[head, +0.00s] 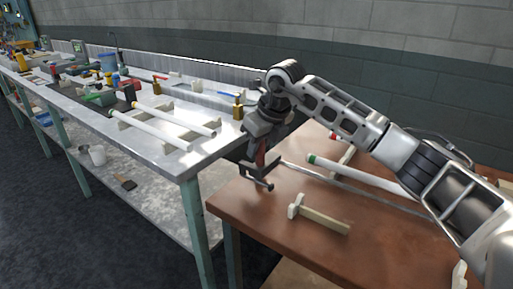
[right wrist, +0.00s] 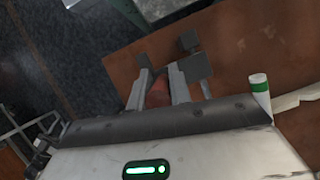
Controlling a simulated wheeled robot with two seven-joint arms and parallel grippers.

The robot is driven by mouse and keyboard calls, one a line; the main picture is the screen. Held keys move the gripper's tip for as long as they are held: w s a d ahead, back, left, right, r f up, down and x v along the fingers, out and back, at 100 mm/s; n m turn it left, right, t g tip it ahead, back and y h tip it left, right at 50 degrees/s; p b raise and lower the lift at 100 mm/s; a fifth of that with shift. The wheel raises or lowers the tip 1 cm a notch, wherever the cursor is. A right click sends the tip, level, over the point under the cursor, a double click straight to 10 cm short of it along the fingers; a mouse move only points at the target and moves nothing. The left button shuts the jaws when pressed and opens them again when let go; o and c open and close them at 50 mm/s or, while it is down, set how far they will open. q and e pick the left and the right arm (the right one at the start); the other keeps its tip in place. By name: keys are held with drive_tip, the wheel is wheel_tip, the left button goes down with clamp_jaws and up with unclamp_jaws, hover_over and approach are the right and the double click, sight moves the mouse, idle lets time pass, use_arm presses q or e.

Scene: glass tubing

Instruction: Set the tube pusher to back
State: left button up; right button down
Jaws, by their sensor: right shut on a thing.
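My right gripper (head: 261,148) is over the near left corner of the brown table. It is shut on a red-brown handle (right wrist: 158,91), which shows between the two fingers in the right wrist view. The handle seems to belong to a dark grey metal bracket (head: 256,173) at the left end of a thin metal rail (head: 340,184). This looks like the tube pusher. Its grey blocks (right wrist: 196,67) show beyond the fingertips in the right wrist view. The gripper hides part of the handle. My left gripper is not in view.
A white tube (head: 352,176) with a green end lies behind the rail. A pale wooden T-shaped piece (head: 322,218) lies in front. At left, a metal bench (head: 185,165) holds white tubes and several tools.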

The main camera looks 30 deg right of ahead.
drive_tip(key=c, duration=1.3)
unclamp_jaws()
drive_tip(key=shift+r, duration=0.1)
drive_tip(key=v, duration=1.5)
drive_tip(key=shift+s+r+b, duration=0.25)
drive_tip(key=shift+r+b, duration=0.05)
drive_tip(key=shift+r, duration=0.05)
drive_tip(key=shift+d, duration=0.15)
